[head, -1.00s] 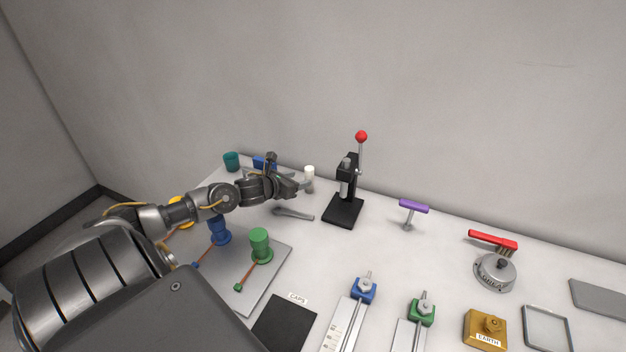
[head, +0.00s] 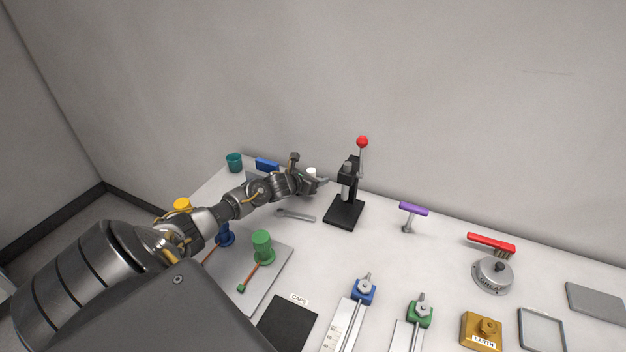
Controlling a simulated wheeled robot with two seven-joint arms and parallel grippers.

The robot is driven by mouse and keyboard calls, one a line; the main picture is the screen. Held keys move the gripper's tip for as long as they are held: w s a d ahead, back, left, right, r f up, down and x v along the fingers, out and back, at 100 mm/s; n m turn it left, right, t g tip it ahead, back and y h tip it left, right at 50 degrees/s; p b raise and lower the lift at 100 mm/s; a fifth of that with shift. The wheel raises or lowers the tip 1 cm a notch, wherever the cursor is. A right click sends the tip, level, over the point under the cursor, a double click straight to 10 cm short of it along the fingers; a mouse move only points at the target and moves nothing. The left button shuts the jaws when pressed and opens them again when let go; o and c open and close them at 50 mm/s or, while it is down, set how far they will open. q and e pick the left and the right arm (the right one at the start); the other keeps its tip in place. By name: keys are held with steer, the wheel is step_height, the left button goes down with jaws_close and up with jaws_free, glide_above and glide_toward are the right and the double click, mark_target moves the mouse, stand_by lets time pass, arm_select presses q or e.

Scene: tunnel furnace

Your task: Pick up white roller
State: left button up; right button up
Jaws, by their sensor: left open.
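A small white roller (head: 311,171) stands upright near the back edge of the table, left of the black press. Only its top shows, because my left gripper covers the lower part. My left gripper (head: 322,183) is open and reaches in from the left, its fingers at the roller. I cannot tell whether the roller is between the fingers or behind them. My right gripper is not in view.
A black press (head: 344,212) with a red-knobbed lever stands close to the right of my left gripper. A grey wrench (head: 296,215) lies just in front. A blue block (head: 266,164) and teal cup (head: 234,162) are at the back left.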

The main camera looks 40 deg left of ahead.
arm_select(q)
steer(key=shift+s, duration=0.1)
steer(key=c, duration=1.2)
jaws_close()
steer(key=shift+r, duration=0.15)
steer(key=shift+a+r, duration=0.1)
steer(key=shift+r, duration=0.15)
step_height(320, 180, up, 2)
steer(key=shift+r+b, duration=0.1)
steer(key=shift+b, duration=0.2)
steer(key=s+a+r+b, duration=0.1)
steer(key=s+a+r, duration=0.1)
steer(key=s+r, duration=0.3)
steer(key=s+a+r+b, duration=0.1)
steer(key=s+a+r, duration=0.2)
steer(key=s+r, duration=0.2)
steer(key=shift+s+a, duration=0.3)
steer(key=shift+s, duration=1.05)
